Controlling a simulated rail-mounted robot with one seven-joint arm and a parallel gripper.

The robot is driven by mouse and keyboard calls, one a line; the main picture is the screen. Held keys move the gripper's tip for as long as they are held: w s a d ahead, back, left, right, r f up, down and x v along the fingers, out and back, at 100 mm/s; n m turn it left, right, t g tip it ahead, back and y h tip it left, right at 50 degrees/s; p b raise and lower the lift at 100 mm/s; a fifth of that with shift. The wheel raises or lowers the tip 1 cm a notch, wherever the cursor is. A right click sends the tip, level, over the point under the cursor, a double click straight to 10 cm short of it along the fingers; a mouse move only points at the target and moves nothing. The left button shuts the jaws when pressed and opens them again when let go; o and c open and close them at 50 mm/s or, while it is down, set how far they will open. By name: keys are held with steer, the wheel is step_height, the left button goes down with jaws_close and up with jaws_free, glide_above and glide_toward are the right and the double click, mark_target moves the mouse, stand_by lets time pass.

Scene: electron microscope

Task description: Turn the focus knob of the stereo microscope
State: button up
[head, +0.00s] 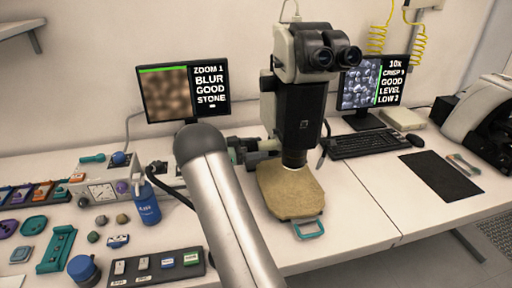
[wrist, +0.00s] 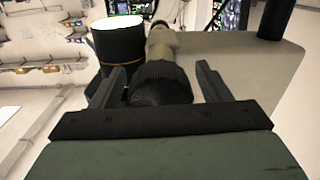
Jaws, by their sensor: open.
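The stereo microscope (head: 300,115) stands at the back middle of the bench, with its eyepieces at the top and a tan stage (head: 290,190) below. In the wrist view a dark ribbed knob (wrist: 162,82) sits on a pale shaft, between the two fingers of my gripper (wrist: 160,84). The fingers are open, one on each side, with a gap showing at the right; I cannot tell whether the left one touches. In the head view my gripper is beside the microscope column, partly hidden by my arm. The left monitor (head: 185,92) shows a blurred brown picture and reads "BLUR".
A black cylinder with a white top (wrist: 120,55) stands close to the left finger in the wrist view. A second monitor (head: 373,85) and a keyboard (head: 365,143) are at the right. A blue bottle (head: 146,203) and a control box (head: 107,182) stand at the left.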

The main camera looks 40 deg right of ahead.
steer(key=c, duration=1)
steer(key=shift+o, duration=0.2)
